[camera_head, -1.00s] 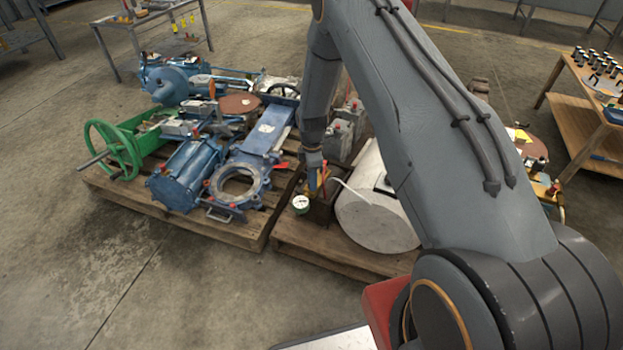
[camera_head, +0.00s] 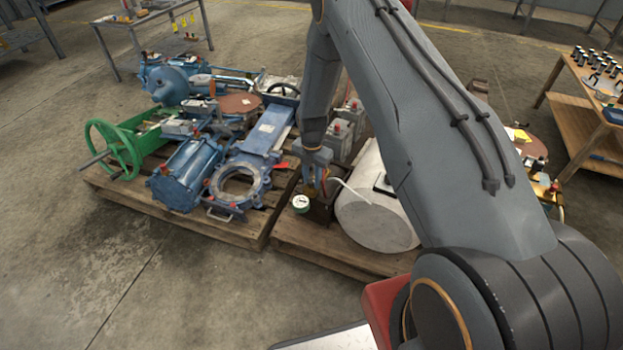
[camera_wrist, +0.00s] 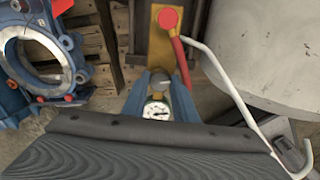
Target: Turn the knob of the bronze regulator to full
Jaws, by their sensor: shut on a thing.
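The gauge also shows in the head view (camera_head: 301,203), at the front of the right pallet. In the head view my gripper (camera_head: 316,172) hides most of the knob. The gauge reading is too small to tell.
A blue valve (camera_head: 228,202) and a green handwheel (camera_head: 108,150) lie on the left pallet (camera_head: 235,236). Grey boxes stand behind. The floor in front is clear.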

